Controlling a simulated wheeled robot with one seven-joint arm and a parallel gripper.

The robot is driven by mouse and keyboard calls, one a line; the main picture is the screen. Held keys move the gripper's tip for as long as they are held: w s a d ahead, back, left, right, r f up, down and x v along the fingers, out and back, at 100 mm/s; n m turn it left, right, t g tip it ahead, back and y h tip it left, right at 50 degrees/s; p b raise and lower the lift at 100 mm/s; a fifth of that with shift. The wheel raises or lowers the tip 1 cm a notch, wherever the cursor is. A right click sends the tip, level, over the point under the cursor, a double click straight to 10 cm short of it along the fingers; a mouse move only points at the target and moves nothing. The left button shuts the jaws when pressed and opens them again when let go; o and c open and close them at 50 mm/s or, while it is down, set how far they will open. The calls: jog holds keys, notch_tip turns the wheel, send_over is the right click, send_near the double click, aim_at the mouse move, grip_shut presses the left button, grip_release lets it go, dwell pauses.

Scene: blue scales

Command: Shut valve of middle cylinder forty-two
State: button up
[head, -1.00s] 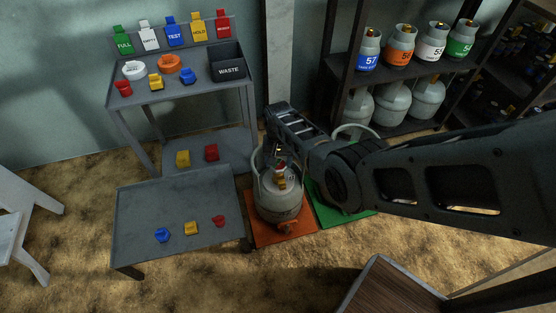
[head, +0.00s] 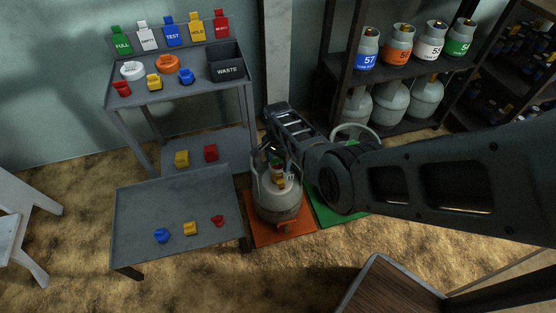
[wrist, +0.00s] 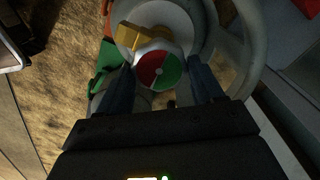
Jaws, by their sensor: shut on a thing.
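A grey gas cylinder (head: 277,205) stands upright on the orange mat (head: 285,234), its number not readable.
A low grey table (head: 150,205) with blue, yellow and red pieces stands left of the cylinder. Behind it is a cart (head: 190,93) with coloured tags and a waste bin (head: 226,66). A shelf (head: 400,72) of numbered cylinders stands right. A brown tabletop (head: 390,290) is at front.

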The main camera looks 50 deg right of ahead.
aim_at(278, 163)
dwell(0.4)
jog(key=o, duration=1)
jog(key=shift+o, duration=0.2)
notch_tip(278, 163, up, 8)
jog(key=p, duration=0.3)
jog(key=shift+f+p, duration=0.1)
jog(key=shift+p, duration=0.3)
jog(key=shift+s+f, duration=0.1)
